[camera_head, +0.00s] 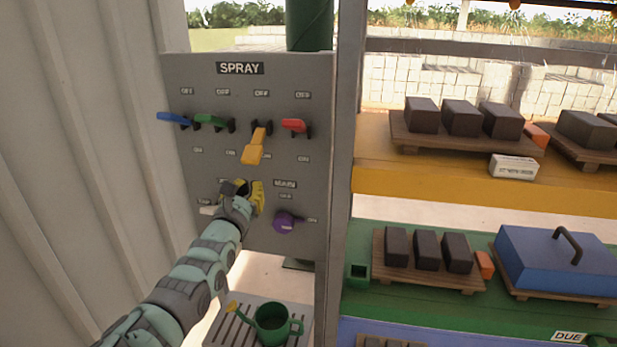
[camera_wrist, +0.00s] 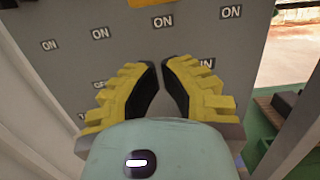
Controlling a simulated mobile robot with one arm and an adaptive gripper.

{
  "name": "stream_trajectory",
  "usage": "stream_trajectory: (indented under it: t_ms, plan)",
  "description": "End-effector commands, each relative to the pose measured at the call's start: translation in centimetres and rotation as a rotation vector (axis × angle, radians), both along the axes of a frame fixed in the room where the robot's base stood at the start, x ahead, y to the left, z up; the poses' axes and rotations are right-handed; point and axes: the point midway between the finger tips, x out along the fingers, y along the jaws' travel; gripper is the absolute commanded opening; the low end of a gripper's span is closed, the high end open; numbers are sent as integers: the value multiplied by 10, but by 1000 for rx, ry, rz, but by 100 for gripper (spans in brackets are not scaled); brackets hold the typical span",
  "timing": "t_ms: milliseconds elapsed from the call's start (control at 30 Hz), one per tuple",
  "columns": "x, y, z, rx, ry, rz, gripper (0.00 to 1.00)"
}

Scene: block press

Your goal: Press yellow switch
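The yellow switch (camera_head: 253,147) is on the grey SPRAY panel (camera_head: 310,180), third in the upper row of levers. Its lever slants down toward the ON label, lower than its neighbours. Its lower end shows at the top edge of the wrist view (camera_wrist: 150,2). My gripper (camera_head: 241,186) is in front of the panel, below the yellow switch and apart from it. In the wrist view my gripper's yellow fingers (camera_wrist: 161,64) lean together, tips nearly touching, with nothing between them.
Blue (camera_head: 172,118), green (camera_head: 211,121) and red (camera_head: 295,126) levers stick out in the same row. A purple MAIN knob (camera_head: 284,222) is at lower right. A post (camera_head: 341,150) and shelves with dark blocks stand right of the panel. A green watering can (camera_head: 271,322) is below.

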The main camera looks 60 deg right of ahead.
Motion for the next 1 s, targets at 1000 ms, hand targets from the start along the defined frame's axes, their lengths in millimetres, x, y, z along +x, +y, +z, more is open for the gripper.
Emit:
stream_trajectory:
  t_ms: [1000]
  plan:
    - [5, -11, 40, 0, 1, 0, 0]
